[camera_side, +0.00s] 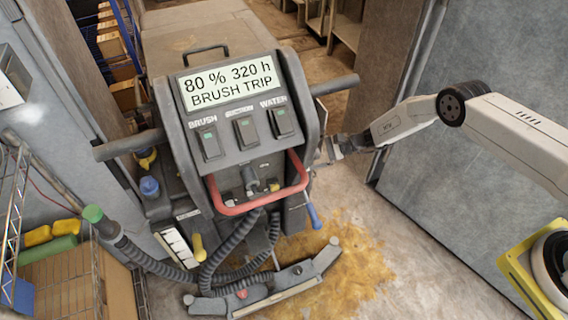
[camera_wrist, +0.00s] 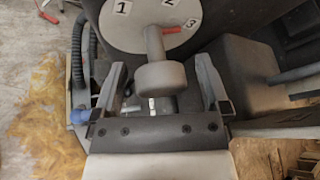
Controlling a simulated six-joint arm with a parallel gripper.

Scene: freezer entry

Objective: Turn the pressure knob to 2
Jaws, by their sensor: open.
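In the wrist view the pressure knob (camera_wrist: 160,76) is a grey stem with a rounded block end. It stands on a round pale dial (camera_wrist: 122,35) marked 1, 2 and 3. A small red pointer (camera_wrist: 172,29) at its base points right, toward the 3 (camera_wrist: 193,24). My gripper (camera_wrist: 162,78) is open, with one finger on each side of the knob's end in the picture. Both fingers look apart from it; depth is hard to tell. In the side view my gripper (camera_side: 326,152) is at the right flank of the scrubber machine (camera_side: 240,160), and the knob cannot be made out.
The machine has a red bar (camera_side: 262,208), a dark side handle (camera_side: 335,86) above my gripper, and a blue lever (camera_side: 313,216) below it. A grey wall (camera_side: 465,160) stands to the right. The stained floor (camera_side: 340,260) is open.

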